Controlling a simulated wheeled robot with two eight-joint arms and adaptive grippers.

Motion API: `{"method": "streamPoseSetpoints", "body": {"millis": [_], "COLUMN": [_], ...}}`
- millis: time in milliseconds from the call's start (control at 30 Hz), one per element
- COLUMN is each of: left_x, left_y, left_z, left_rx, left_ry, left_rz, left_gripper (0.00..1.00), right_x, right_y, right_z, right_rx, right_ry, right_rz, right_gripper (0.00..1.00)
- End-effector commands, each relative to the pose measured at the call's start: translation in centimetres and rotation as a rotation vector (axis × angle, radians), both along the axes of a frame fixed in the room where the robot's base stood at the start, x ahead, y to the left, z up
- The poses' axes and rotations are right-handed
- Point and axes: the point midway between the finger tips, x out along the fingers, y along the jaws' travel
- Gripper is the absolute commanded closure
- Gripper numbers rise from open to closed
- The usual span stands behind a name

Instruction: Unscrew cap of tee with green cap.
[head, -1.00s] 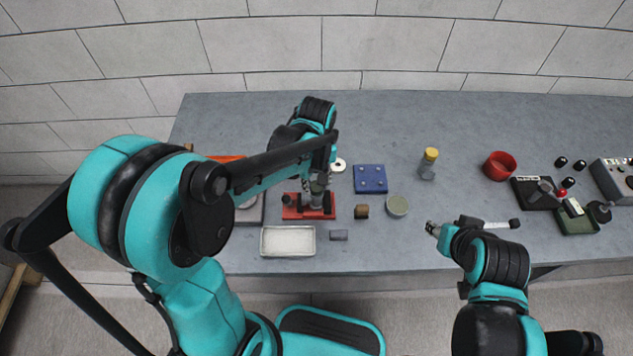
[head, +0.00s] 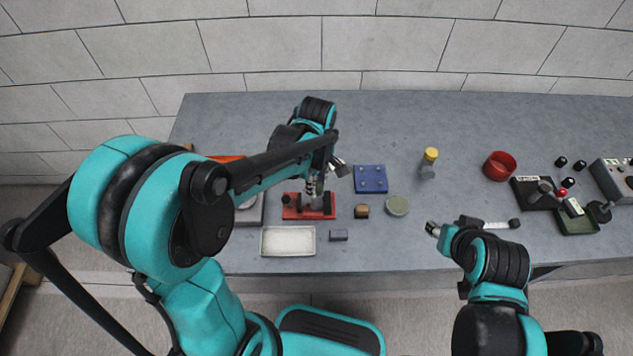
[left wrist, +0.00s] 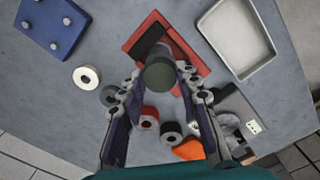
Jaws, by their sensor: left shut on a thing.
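The tee (head: 318,202) stands upright in a red fixture (head: 291,211), left of the table's middle. In the left wrist view its dark green round cap (left wrist: 160,76) faces the camera, above the red fixture (left wrist: 140,36). My left gripper (head: 314,184) comes down over the tee from above. Its two fingers (left wrist: 160,70) are shut on the green cap, one on each side. The tee's body is mostly hidden under the cap and fingers. My right gripper (head: 432,229) is over the front edge of the table, far from the tee; its jaws are too small to judge.
A white tray (head: 263,247) and a grey block (head: 338,235) lie in front of the fixture. A blue studded plate (head: 370,180), a brown piece (head: 361,211) and a round grey-green dish (head: 397,206) are to the right. Further right stand a yellow-topped fitting (head: 429,160) and a red ring (head: 500,166).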

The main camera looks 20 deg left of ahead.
Motion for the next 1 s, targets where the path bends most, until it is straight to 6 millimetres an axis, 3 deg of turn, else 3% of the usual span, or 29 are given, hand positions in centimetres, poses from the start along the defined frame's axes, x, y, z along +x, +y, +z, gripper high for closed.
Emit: {"method": "streamPoseSetpoints", "body": {"millis": [167,467,800,1000], "left_x": [-0.01,-0.01,-0.01,-0.01], "left_y": [0.0,0.0,0.0,0.0], "left_z": [0.0,0.0,0.02,0.02], "left_rx": [0.0,0.0,0.0,0.0], "left_ry": [0.0,0.0,0.0,0.0], "left_rz": [0.163,0.184,0.554,0.575], "left_gripper": [1.0,1.0,1.0,1.0], "right_x": [0.0,0.0,0.0,0.0], "right_y": [0.0,0.0,0.0,0.0], "right_z": [0.0,0.0,0.01,0.01], "right_rx": [0.0,0.0,0.0,0.0], "right_ry": [0.0,0.0,0.0,0.0], "right_rz": [0.0,0.0,0.0,0.0], "right_gripper": [0.6,0.6,0.6,0.6]}}
